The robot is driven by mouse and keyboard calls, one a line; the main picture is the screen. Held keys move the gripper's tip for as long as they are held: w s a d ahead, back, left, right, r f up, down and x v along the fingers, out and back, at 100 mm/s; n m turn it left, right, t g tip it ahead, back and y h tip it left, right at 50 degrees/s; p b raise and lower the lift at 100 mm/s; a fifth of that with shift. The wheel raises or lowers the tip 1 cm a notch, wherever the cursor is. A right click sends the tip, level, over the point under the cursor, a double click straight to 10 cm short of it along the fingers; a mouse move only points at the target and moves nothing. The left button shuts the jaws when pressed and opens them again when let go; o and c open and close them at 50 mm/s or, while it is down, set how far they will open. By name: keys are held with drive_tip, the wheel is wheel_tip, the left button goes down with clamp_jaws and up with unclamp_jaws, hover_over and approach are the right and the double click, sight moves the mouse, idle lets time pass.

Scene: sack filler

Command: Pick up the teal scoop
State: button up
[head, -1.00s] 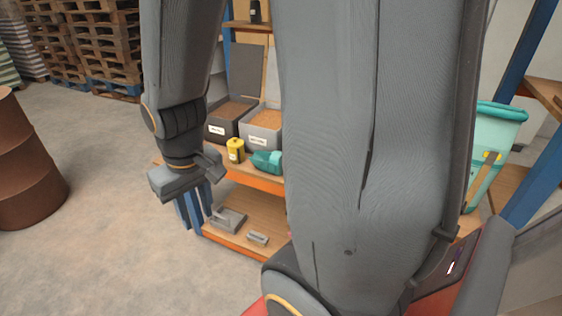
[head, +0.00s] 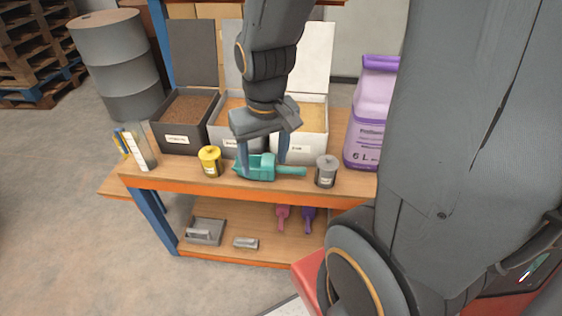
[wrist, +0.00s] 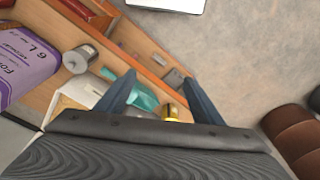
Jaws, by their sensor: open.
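The teal scoop (head: 262,168) lies on the upper shelf of the workbench near its front edge, with its handle pointing right. My gripper (head: 264,168) points down at the scoop, open and empty, its two blue fingers overlapping the scoop in the head view. In the wrist view the scoop (wrist: 146,97) shows partly between the open fingers of my gripper (wrist: 159,76), closer to the left finger, which hides part of it. I cannot tell whether the fingertips are level with the scoop or still above it.
A yellow canister (head: 209,161) stands left of the scoop and a grey canister (head: 326,172) right of it. Open bins (head: 180,135) stand behind. A purple bag (head: 366,125) is at the right. The lower shelf (head: 225,250) holds grey items and two hanging scoops.

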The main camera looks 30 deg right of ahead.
drive_tip(key=o, duration=0.9)
drive_tip(key=w+d+f+m, duration=0.3)
drive_tip(key=w+d+f, duration=0.2)
drive_tip(key=w, duration=0.3)
drive_tip(key=shift+w+d+f+g+p, duration=0.3)
drive_tip(key=shift+w+d+f+g, duration=0.1)
drive_tip(key=shift+d, duration=0.25)
drive_tip(key=m, duration=0.4)
hover_over(290, 168)
drive_tip(key=shift+g, duration=0.3)
drive_tip(key=f, duration=1)
drive_tip(key=shift+a+p, duration=0.2)
drive_tip(key=shift+p, duration=0.1)
drive_tip(key=shift+d+f+p, duration=0.15)
drive_tip(key=shift+f+p, duration=1.45)
drive_tip(key=shift+f, duration=2.45)
